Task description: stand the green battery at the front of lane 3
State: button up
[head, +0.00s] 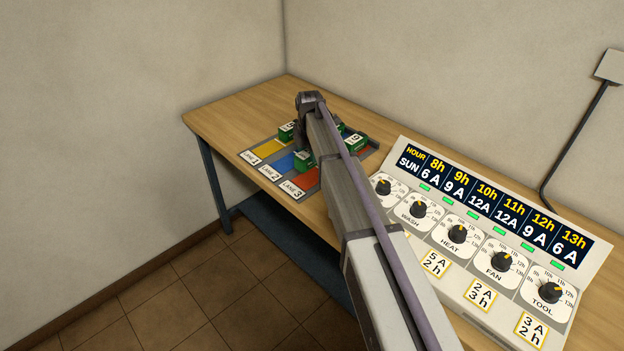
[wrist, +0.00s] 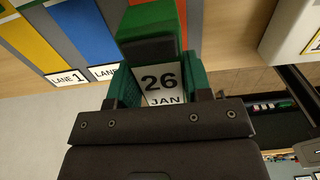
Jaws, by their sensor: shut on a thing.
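The green battery (wrist: 158,85) fills the middle of the wrist view, with a white label reading 26 JAN. My gripper (wrist: 160,102) is shut on it. In the head view, a green battery (head: 302,160) shows beside my arm near the front of the red lane, and appears to be the held one. My arm hides the jaws there, so I cannot tell whether its base touches the lane. The red strip of lane 3 (head: 306,179) has its front label (head: 293,189) in plain view.
Other green batteries stand in the yellow lane 1 (head: 287,131) and toward the back of lane 3 (head: 355,142). The blue lane 2 (head: 284,163) is clear at its front. A sloped control panel (head: 475,235) with dials stands to the right on the wooden table (head: 222,113).

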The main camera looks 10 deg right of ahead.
aim_at(310, 166)
jog(key=shift+f+b, duration=2.25)
jog(key=shift+f, duration=0.85)
grip_shut()
jog(key=o, duration=1.3)
grip_release()
jog(key=shift+r, duration=0.1)
notch_tip(310, 166, up, 13)
jog(key=p, duration=1.2)
jog(key=shift+p, duration=0.4)
jog(key=s+m, duration=2.4)
jog(key=s, duration=1)
jog(key=shift+f, duration=0.35)
jog(key=shift+s, duration=0.1)
